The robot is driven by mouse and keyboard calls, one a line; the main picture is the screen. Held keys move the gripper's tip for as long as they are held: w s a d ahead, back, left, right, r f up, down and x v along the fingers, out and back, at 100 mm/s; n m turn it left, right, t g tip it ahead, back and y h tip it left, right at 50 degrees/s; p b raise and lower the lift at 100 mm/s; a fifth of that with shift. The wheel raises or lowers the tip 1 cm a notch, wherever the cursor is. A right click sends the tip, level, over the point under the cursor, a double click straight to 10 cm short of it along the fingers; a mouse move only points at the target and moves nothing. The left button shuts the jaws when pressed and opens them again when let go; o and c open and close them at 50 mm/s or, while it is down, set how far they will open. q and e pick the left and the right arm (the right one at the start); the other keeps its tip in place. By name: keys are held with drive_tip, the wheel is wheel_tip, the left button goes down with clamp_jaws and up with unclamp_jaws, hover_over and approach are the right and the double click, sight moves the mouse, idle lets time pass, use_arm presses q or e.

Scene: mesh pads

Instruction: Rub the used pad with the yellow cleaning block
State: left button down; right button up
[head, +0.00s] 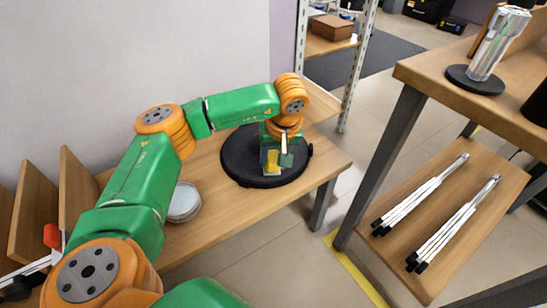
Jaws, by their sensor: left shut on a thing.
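My left gripper (276,163) hangs over a large black round disc (238,166) on the wooden bench. It is shut on the yellow cleaning block (272,159), which shows between its fingers above the middle of the disc. I cannot tell whether the block touches the disc's surface. The used pad is not clearly distinct; the black disc may be it or may carry it. A short stack of pale round pads (184,203) lies on the bench to the left, partly behind my left arm. My right gripper is not in view.
The wooden bench (225,226) is bare between the pale pads and its front edge. Upright wooden dividers (34,208) stand at the left. A separate table (440,79) at right carries a clear holder (498,44); bundled rods (455,222) lie on its lower shelf.

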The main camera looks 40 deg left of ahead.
use_arm(q)
drive_tip(key=shift+b+x, duration=0.55)
drive_tip(key=shift+x, duration=0.35)
idle(0.4)
